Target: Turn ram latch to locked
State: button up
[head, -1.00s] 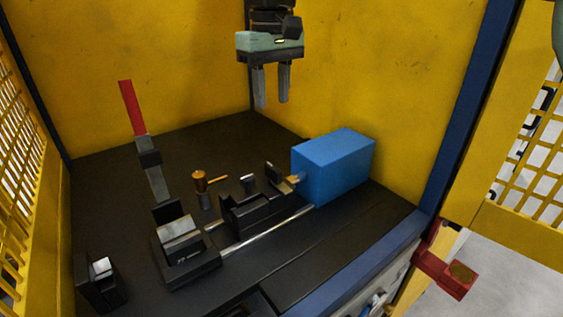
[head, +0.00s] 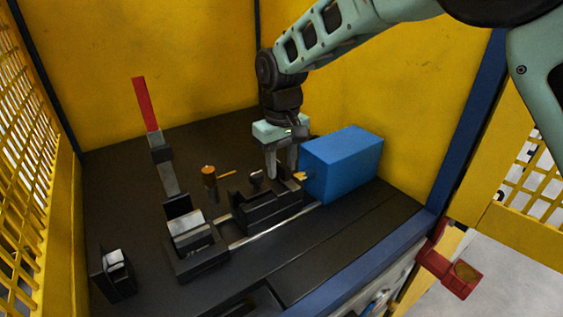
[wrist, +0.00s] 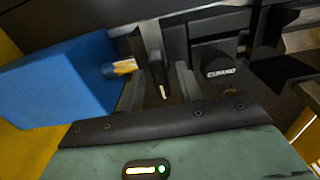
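My gripper (head: 281,174) points down over the far right end of the black fixture (head: 268,211), close to the blue block. In the wrist view its two fingers (wrist: 160,78) stand apart. A thin dark upright tab with a pale edge (wrist: 156,68) rises between them, with a visible gap on each side. In the head view that tab is largely hidden by the fingers. A brass knob with a side handle (head: 209,176) stands left of the fixture. No label shows which part is the ram latch.
The blue block (head: 342,164) is close beside the gripper, with a copper-coloured end (wrist: 124,67) protruding. A red-handled lever (head: 146,104) rises at left. A black clamp block (head: 194,242) sits in front. Yellow walls enclose the dark bench.

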jog(key=shift+f, duration=0.25)
grip_shut()
